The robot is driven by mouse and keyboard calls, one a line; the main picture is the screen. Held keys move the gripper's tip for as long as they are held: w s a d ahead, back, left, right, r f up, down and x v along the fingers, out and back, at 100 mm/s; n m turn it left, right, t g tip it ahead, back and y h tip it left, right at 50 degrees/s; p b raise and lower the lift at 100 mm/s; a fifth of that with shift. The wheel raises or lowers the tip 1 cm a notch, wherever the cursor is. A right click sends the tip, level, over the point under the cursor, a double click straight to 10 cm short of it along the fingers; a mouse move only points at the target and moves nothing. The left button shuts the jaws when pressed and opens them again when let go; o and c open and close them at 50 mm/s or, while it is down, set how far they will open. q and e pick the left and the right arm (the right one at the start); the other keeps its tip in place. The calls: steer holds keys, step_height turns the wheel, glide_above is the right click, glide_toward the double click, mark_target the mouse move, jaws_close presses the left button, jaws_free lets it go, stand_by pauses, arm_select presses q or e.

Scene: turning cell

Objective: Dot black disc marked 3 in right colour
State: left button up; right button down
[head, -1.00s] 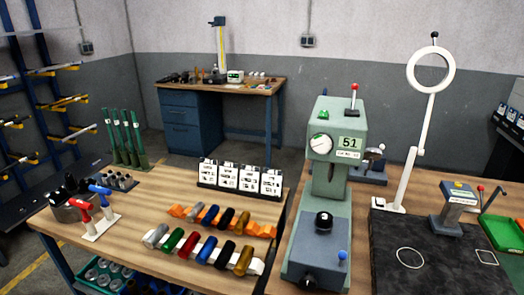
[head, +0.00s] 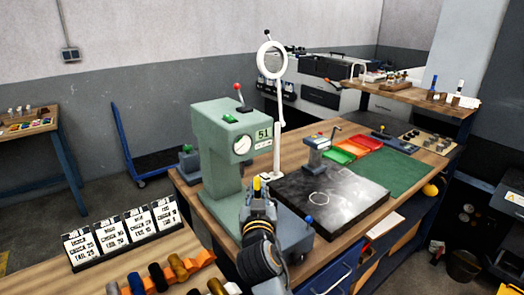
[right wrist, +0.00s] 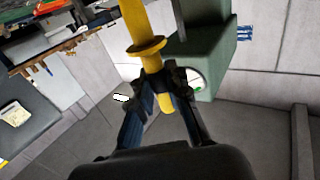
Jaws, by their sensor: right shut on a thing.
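My right gripper (head: 257,203) is in front of the green bench machine (head: 223,150), with its fingers pointing up and away. It is shut on a yellow marker-like tool (head: 257,184). In the right wrist view, the gripper (right wrist: 163,82) closes around the yellow tool (right wrist: 134,18), just below its round collar. I cannot make out a black disc marked 3 in either current view. The machine shows a dial and a display reading 51. My left gripper is not in view.
Several white cards (head: 107,238) stand in a dark rack at the front left, with coloured rollers near it. A dark plate (head: 340,203), a white ring magnifier (head: 272,60), red and green trays and a green mat (head: 395,172) lie right of the machine.

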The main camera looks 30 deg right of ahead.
steer(key=w+d+r+m+g+h, duration=0.3)
steer(key=d+r+h, duration=0.1)
steer(key=d+r, duration=0.25)
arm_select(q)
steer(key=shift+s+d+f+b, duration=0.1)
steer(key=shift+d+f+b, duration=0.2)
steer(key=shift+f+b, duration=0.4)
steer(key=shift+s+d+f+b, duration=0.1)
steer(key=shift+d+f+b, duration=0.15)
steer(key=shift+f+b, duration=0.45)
arm_select(e)
steer(key=shift+a+f, duration=0.15)
steer(key=shift+f, duration=1.15)
steer(key=shift+a+f, duration=0.1)
steer(key=shift+f, duration=1.15)
arm_select(q)
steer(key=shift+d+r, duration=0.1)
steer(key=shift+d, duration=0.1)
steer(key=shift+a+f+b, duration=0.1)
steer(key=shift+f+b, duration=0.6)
steer(key=shift+b, duration=0.1)
arm_select(e)
steer(key=shift+s+f, duration=0.1)
steer(key=shift+f, duration=0.55)
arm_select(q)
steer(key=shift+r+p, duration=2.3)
arm_select(e)
step_height(320, 180, up, 7)
steer(key=shift+r, duration=0.15)
